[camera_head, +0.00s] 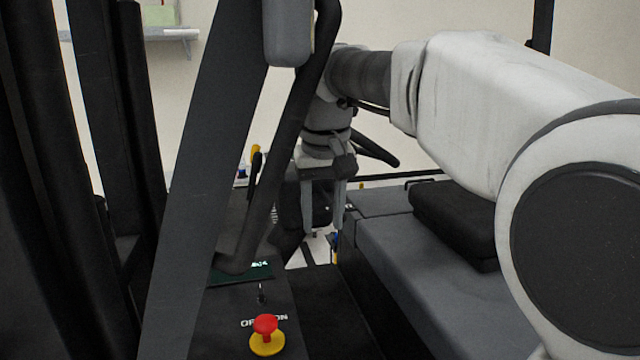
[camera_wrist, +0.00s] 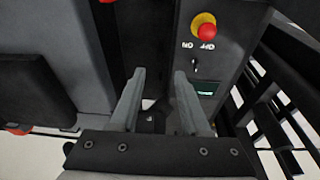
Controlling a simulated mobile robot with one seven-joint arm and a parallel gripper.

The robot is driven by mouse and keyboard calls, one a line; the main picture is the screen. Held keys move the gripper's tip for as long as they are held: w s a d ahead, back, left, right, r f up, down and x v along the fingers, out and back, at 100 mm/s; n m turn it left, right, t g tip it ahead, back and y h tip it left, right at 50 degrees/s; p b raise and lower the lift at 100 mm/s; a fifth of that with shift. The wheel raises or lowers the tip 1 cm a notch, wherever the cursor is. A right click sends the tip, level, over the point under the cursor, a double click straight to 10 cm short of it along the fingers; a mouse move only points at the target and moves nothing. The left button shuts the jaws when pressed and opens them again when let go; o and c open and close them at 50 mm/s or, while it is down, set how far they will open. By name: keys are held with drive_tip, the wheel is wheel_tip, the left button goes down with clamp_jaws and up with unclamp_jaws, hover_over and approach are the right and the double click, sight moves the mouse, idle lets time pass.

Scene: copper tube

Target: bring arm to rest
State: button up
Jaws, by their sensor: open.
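My gripper (camera_head: 322,208) hangs pointing down from my white and grey arm, near the middle of the head view. Its two grey fingers are apart and nothing is between them. No copper tube shows in either view.
A red and yellow stop button (camera_head: 266,335) sits on a dark panel near the gripper; it also shows in the wrist view (camera_wrist: 204,27). Dark posts stand at the left. A black pad (camera_head: 455,222) lies on a grey top at right. A wall shelf (camera_head: 165,35) is far back.

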drive_tip(key=s+d+f+t+b, duration=0.1)
drive_tip(key=s+d+f, duration=0.3)
drive_tip(key=s, duration=0.3)
drive_tip(key=s+d+f+m+t+b, duration=0.1)
drive_tip(key=s+d+f, duration=0.4)
drive_tip(key=s+f, duration=0.1)
drive_tip(key=s+d+f+m+t+b, duration=0.1)
drive_tip(key=s+d+f+b, duration=0.1)
drive_tip(key=s+d+f, duration=0.2)
drive_tip(key=s+f, duration=0.2)
drive_tip(key=s, duration=0.2)
drive_tip(key=shift+s+d, duration=0.35)
drive_tip(key=shift+s, duration=0.05)
